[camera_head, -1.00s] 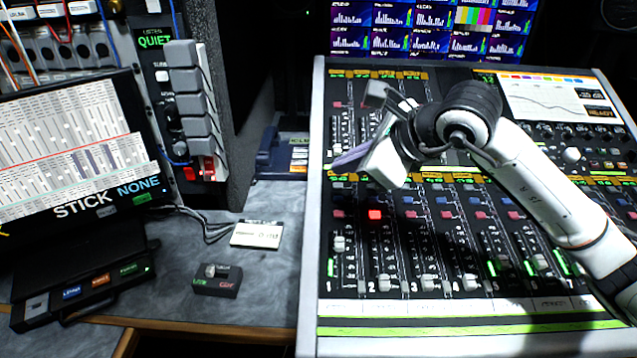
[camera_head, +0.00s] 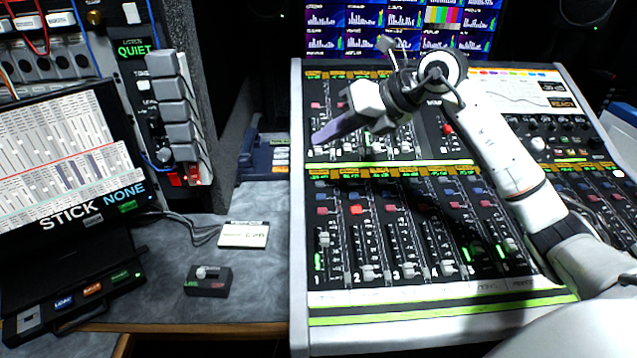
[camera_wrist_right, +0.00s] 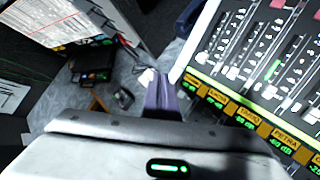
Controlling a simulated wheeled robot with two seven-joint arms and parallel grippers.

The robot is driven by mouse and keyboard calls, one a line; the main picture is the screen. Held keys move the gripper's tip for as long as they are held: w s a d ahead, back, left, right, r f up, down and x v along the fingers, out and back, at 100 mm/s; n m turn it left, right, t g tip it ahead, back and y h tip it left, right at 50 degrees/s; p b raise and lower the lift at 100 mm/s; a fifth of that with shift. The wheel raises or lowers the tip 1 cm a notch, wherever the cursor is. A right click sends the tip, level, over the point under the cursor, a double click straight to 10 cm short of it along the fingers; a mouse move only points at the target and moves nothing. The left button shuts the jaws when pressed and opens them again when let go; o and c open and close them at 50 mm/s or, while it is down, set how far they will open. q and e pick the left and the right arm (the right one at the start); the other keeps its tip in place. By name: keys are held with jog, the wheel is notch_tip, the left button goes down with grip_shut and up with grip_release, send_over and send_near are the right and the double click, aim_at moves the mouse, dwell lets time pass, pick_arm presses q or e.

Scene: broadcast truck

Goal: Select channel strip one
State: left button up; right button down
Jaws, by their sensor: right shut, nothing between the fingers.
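Channel strip one (camera_head: 323,240) is the leftmost lower strip of the sloped mixing console, marked 1 at its foot. It has a blue button (camera_head: 322,197), a dark red button (camera_head: 321,210) and a fader. In strip two beside it, a red button (camera_head: 356,209) is brightly lit. My right gripper (camera_head: 320,135) is shut and empty, its purple-grey fingers pointing left over the upper fader bank near the console's left edge. In the right wrist view the fingers (camera_wrist_right: 164,92) show beside the console edge; contact cannot be told. My left gripper is out of view.
A laptop-like screen (camera_head: 65,150) reading STICK NONE stands at left. A small switch box (camera_head: 208,280) and a white display card (camera_head: 244,234) lie on the grey desk. Monitors (camera_head: 400,28) stand behind the console. My right arm crosses its right side.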

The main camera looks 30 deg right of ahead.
jog(key=f, duration=0.1)
jog(key=b, duration=0.6)
send_over(326, 190)
notch_tip(326, 190, down, 8)
jog(key=shift+r, duration=0.25)
jog(key=shift+f, duration=0.1)
dwell(1.3)
jog(key=shift+f+b, duration=0.35)
jog(key=shift+f, duration=0.5)
dwell(0.5)
jog(key=shift+r, duration=0.15)
jog(key=shift+r+p, duration=0.4)
jog(key=shift+r, duration=0.4)
